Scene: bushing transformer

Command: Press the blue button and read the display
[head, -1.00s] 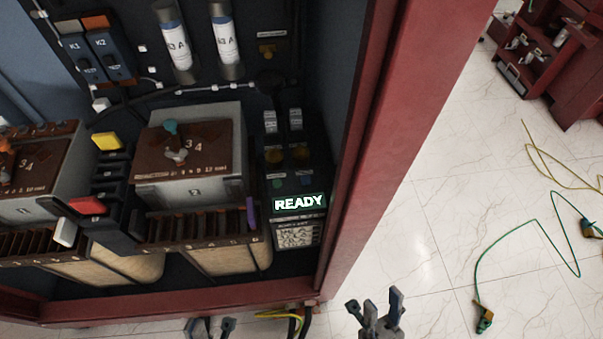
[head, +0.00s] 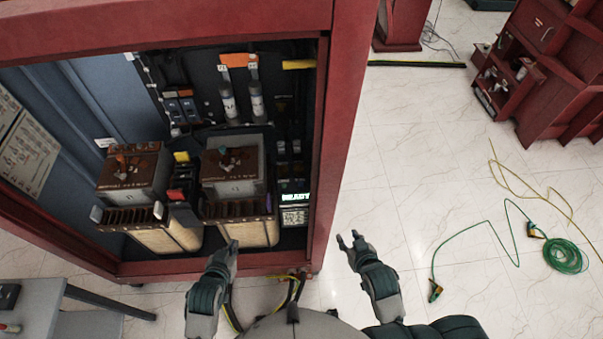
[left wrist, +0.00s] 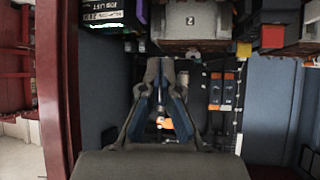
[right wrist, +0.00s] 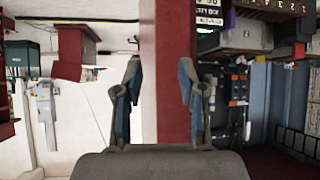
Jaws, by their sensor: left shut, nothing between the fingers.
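The display (head: 295,197) glows with green-white text, which looks like READY, low on the right inside the red cabinet. A printed label (head: 294,217) sits just under it. The blue button cannot be made out now; the panel above the display is dark and small. My left gripper (head: 234,243) is shut and empty, in front of the cabinet's lower edge, left of and below the display. Its fingertips meet in the left wrist view (left wrist: 167,62). My right gripper (head: 349,237) is open and empty, right of the cabinet's post; its fingers stand apart in the right wrist view (right wrist: 160,75).
The red cabinet post (head: 345,130) stands between my right gripper and the panel. Two brown-topped transformers (head: 232,170) fill the cabinet left of the display. Green cable (head: 566,254) lies on the floor at right. A grey table (head: 75,318) stands at lower left.

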